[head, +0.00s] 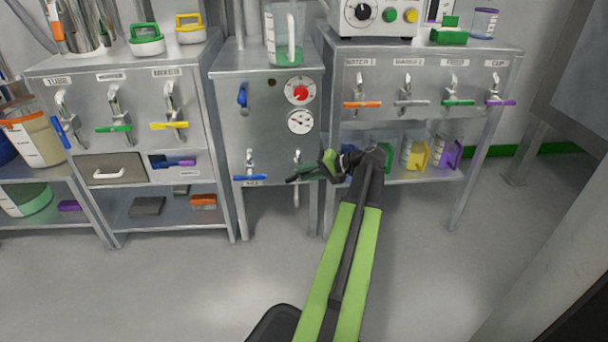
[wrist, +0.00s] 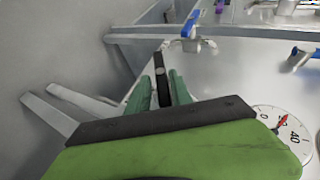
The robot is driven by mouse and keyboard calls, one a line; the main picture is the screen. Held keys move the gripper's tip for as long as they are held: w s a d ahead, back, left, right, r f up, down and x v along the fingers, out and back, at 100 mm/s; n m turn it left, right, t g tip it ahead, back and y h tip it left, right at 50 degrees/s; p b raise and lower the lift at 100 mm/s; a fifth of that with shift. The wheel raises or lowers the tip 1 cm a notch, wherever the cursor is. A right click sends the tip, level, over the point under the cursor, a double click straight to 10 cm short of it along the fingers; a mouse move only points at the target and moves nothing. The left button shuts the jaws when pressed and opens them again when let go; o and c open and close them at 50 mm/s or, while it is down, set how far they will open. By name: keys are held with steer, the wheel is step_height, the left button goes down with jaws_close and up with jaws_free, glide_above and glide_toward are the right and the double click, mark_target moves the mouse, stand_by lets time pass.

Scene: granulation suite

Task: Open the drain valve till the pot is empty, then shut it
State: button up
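The steel cabinet (head: 235,130) in the middle has a lower right tap (head: 297,157) with a spout pipe (head: 296,196) below it. In the wrist view a black lever (wrist: 160,68) lies between my two green fingers (wrist: 161,92). The fingers are close along its sides; whether they press on it is unclear. No separate pot is clear to me; the cabinet's inside is hidden. A clear jug (head: 284,48) with green liquid stands on top.
The cabinet also carries a blue-handled tap (head: 250,177) at lower left, a blue lever (head: 242,96), a red dial (head: 299,91) and a gauge (head: 299,121). Benches with coloured taps flank it, the left (head: 45,65) and the right (head: 430,50). The floor in front is clear.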

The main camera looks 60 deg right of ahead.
steer(key=shift+o, duration=1.1)
steer(key=shift+w+a, duration=0.1)
steer(key=shift+r, duration=0.15)
steer(key=p+v, duration=0.8)
steer(key=v, duration=0.9)
